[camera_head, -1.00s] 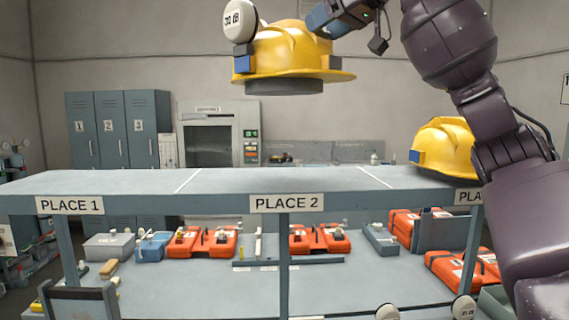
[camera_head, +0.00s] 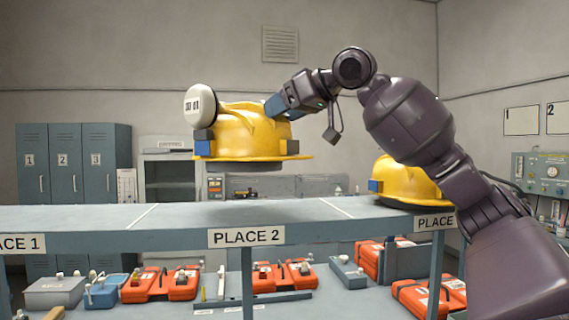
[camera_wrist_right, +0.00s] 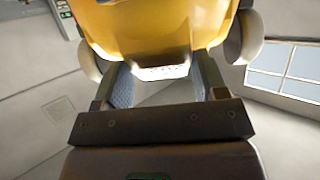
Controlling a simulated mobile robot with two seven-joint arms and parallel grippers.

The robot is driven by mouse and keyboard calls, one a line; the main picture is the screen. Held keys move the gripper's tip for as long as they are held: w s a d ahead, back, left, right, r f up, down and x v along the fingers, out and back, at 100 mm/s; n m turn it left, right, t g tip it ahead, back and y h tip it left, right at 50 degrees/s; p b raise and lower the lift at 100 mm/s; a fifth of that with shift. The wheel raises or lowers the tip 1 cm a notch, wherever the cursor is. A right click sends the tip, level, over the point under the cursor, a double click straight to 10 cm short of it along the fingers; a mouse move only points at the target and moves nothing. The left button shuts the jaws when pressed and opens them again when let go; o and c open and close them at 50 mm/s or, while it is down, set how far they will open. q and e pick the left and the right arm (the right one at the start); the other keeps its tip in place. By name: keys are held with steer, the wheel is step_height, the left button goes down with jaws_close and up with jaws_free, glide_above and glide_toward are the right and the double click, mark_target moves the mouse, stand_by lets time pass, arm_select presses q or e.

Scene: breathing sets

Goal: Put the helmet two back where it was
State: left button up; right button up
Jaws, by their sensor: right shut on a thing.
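A yellow helmet (camera_head: 245,132) with a white ear cup hangs just above the shelf section labelled PLACE 2 (camera_head: 246,237). A shadow lies on the shelf under it, so it looks a little apart from the top. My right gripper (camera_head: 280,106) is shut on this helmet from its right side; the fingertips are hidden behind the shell. In the right wrist view the helmet (camera_wrist_right: 155,30) fills the top, between the two fingers. A second yellow helmet (camera_head: 408,183) sits on the shelf at the right section, partly behind my right arm. My left gripper is not in view.
The shelf top (camera_head: 85,216) is bare at the left section, PLACE 1. Below stand orange cases (camera_head: 160,285), a grey box (camera_head: 55,292) and a blue box (camera_head: 102,291). Grey lockers (camera_head: 70,165) stand behind at the left.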

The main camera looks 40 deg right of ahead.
mark_target(287, 139)
step_height(287, 139, down, 5)
steer(key=shift+r+b, duration=0.1)
steer(key=shift+b, duration=0.55)
steer(key=shift+f, duration=0.85)
steer(key=shift+f+b, duration=0.6)
steer(key=shift+f, duration=1.05)
steer(key=o, duration=1.5)
